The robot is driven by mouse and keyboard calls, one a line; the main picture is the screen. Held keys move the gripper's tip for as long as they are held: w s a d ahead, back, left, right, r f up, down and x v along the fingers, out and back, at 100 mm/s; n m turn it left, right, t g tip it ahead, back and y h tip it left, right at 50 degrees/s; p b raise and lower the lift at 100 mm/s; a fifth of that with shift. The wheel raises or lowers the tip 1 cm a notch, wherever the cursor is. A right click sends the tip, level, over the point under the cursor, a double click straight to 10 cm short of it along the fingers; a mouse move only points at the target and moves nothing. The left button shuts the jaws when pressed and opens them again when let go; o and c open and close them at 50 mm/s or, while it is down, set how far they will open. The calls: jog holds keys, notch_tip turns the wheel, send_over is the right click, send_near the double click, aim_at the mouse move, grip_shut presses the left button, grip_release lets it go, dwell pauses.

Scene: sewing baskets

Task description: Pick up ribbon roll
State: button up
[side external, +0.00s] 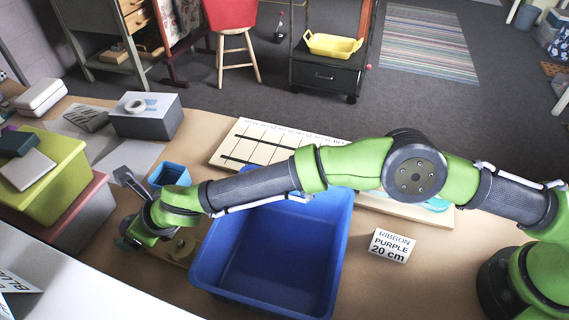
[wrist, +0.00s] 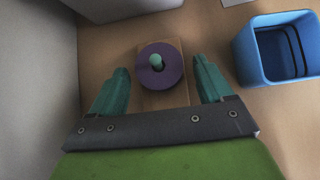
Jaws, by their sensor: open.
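A purple ribbon roll (wrist: 160,66) sits around a light teal peg on a small wooden base (wrist: 163,99) in the wrist view. My gripper (wrist: 164,78) is open and empty, with its two teal fingers on either side of the roll's near part and gaps on both sides. In the side external view my gripper (side external: 128,243) is low over the table at the left of the large blue bin. The wooden base (side external: 180,247) shows there partly behind my wrist, and I cannot make out the purple roll clearly.
A large blue bin (side external: 270,245) stands right of my gripper. A small blue container (wrist: 246,52) stands close by, also in the side external view (side external: 169,173). Green and pink bins (side external: 50,185) stand at the left. A card reading "RIBBON PURPLE 20 cm" (side external: 391,246) stands right of the bin.

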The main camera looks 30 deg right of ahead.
grip_shut()
dwell(0.5)
jog(key=shift+r, duration=0.1)
